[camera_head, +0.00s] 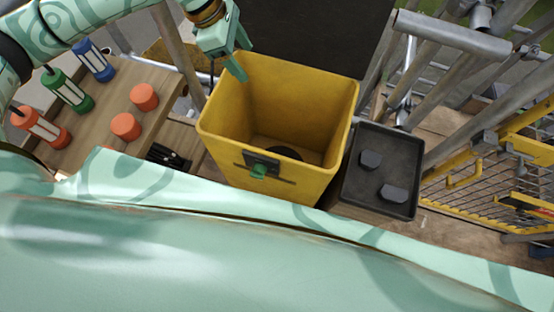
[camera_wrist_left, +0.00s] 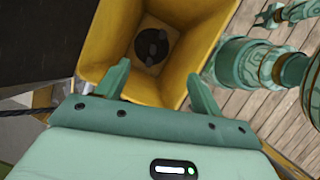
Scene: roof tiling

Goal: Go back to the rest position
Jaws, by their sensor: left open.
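My left gripper (camera_head: 238,62) is at the top of the head view, by the far left rim of a yellow bin (camera_head: 222,130). In the left wrist view the gripper (camera_wrist_left: 159,75) is open, with nothing between its two fingers. It points toward the yellow bin (camera_wrist_left: 94,50), whose opening lies ahead of the fingertips. A dark round thing (camera_wrist_left: 151,45) shows at the bin's bottom. My right gripper is not in view.
A wooden board (camera_head: 105,95) at left holds two orange-red discs and red, green and blue canisters. A black tray (camera_head: 382,150) with two dark lumps stands right of the bin. Metal scaffold poles (camera_head: 500,90) and a yellow mesh barrier fill the right side.

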